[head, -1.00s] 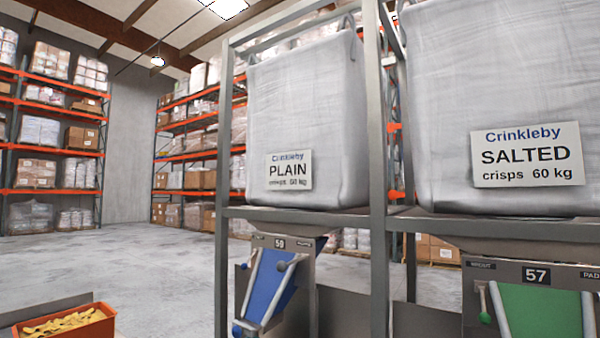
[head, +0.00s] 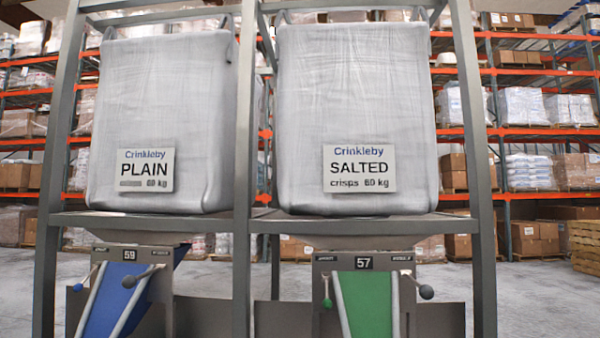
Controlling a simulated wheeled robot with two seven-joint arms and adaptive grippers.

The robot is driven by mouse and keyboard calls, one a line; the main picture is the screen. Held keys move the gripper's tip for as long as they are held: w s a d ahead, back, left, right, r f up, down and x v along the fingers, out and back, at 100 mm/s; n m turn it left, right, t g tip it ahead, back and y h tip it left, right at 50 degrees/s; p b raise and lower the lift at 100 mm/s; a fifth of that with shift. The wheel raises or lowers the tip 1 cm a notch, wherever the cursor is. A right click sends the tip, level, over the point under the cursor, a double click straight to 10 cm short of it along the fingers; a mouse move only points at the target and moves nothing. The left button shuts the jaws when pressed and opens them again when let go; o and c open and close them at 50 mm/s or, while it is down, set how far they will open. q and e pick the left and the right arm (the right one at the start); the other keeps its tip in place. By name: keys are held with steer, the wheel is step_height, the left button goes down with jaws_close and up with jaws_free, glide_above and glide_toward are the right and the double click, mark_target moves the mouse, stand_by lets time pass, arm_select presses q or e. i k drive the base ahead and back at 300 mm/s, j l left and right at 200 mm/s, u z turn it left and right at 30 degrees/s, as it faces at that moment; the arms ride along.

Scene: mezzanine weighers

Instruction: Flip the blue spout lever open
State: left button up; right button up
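The blue spout (head: 118,306) hangs under the PLAIN bag at the lower left of the head view, on the weigher panel marked 59 (head: 129,254). Two levers flank its top. The left lever ends in a small bluish knob (head: 77,287). Whether the spout is open cannot be told. The chute's lower end is cut off by the frame. Neither of my grippers is in view.
A green spout (head: 365,303) under panel 57 stands to the right, with a green knob (head: 327,303) and a grey knob (head: 426,291). A grey frame (head: 245,180) holds the PLAIN bag (head: 165,110) and SALTED bag (head: 355,110). Racks stand behind.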

mark_target(78, 287)
steer(key=j+u, duration=0.1)
steer(key=u, duration=1.4)
steer(key=i+j, duration=0.15)
steer(key=j, duration=0.2)
steer(key=i+j+z, duration=0.1)
steer(key=j, duration=0.25)
steer(key=i+j+z, duration=0.1)
steer(key=j, duration=0.3)
steer(key=i, duration=0.05)
